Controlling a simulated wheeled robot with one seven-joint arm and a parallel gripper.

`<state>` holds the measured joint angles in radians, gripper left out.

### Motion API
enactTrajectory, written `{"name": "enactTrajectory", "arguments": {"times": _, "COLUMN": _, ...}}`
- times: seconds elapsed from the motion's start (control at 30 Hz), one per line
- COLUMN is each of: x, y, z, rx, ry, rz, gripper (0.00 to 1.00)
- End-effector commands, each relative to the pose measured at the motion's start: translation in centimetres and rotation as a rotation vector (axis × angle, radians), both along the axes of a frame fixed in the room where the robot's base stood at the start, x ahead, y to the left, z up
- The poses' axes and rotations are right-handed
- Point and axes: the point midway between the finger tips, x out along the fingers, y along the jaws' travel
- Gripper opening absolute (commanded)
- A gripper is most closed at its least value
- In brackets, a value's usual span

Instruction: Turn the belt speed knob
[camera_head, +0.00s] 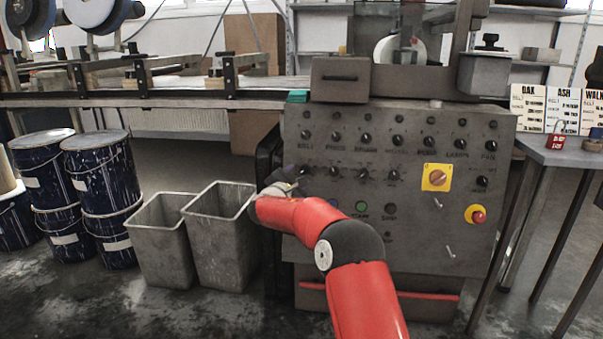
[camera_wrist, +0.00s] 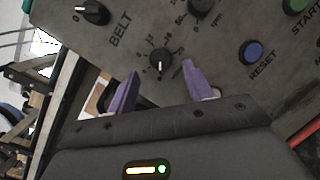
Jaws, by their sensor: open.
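A grey control panel (camera_head: 410,215) carries rows of black knobs. A BELT switch knob (camera_head: 306,134) is at its upper left and shows at the top left of the wrist view (camera_wrist: 92,12). Below it is a small black dial knob (camera_wrist: 160,58) with a ring of numbers and a light pointer mark. My gripper (camera_wrist: 160,70) is open, with one purple finger on each side of this dial knob. Whether the fingers touch it I cannot tell. In the head view, my gripper (camera_head: 290,181) is at the panel's left edge, and the dial knob there is hard to make out.
A blue RESET button (camera_wrist: 252,52) and a green START button (camera_head: 361,206) are right of the gripper. A yellow-backed switch (camera_head: 437,177) and red emergency button (camera_head: 478,216) are further right. Grey bins (camera_head: 222,235) and dark drums (camera_head: 100,165) stand left.

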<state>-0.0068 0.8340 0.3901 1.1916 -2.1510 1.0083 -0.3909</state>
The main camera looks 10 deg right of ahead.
Motion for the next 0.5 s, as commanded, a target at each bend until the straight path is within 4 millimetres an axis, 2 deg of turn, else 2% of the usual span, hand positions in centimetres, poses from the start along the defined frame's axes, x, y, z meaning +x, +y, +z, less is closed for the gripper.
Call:
{"name": "enactTrajectory", "arguments": {"times": 0.2, "x": 2.5, "y": -1.5, "z": 0.0, "rx": 0.002, "ry": 0.0, "rz": 0.0, "gripper": 0.51}}
{"name": "enactTrajectory", "arguments": {"times": 0.5, "x": 3.2, "y": -2.1, "z": 0.0, "rx": 0.002, "ry": 0.001, "rz": 0.0, "gripper": 0.51}}
